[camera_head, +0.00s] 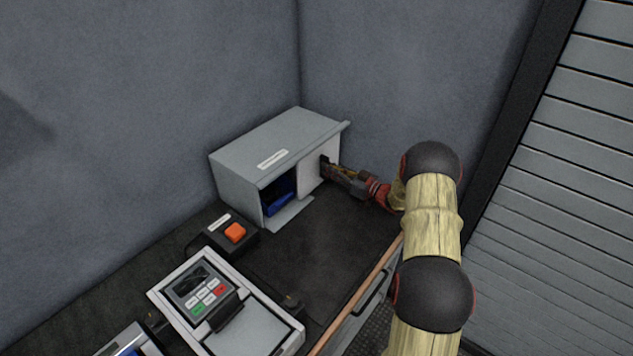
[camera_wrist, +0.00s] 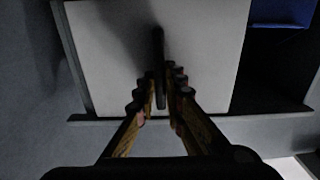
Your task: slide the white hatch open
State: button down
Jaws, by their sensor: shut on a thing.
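The white hatch (camera_head: 311,175) covers the right part of the front of a grey cabinet (camera_head: 236,182). The left part of the front is open, with a blue object (camera_head: 279,202) inside. My gripper (camera_head: 328,168) is at the right side of the hatch. In the wrist view the white hatch (camera_wrist: 110,60) fills the middle, with a dark upright handle (camera_wrist: 158,50) on it. My gripper (camera_wrist: 160,85) is shut on this handle, one finger on each side. The dark opening and a bit of the blue object (camera_wrist: 283,12) show at the upper right there.
An orange button (camera_head: 235,232) on a dark box stands left of the cabinet's front. A keypad device (camera_head: 198,293) lies nearer on the bench. The dark bench top (camera_head: 325,255) before the cabinet is clear. Walls stand behind the cabinet.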

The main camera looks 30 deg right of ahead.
jog(key=d, duration=0.1)
jog(key=w+d, duration=0.1)
jog(key=d, duration=0.1)
jog(key=w+d, duration=0.1)
jog(key=shift+d, duration=0.3)
jog(key=c, duration=1.9)
grip_release()
jog(key=shift+s, duration=0.15)
jog(key=v, duration=1.1)
jog(key=shift+s+d+f, duration=0.1)
jog(key=shift+s+d, duration=0.05)
jog(key=shift+s, duration=0.2)
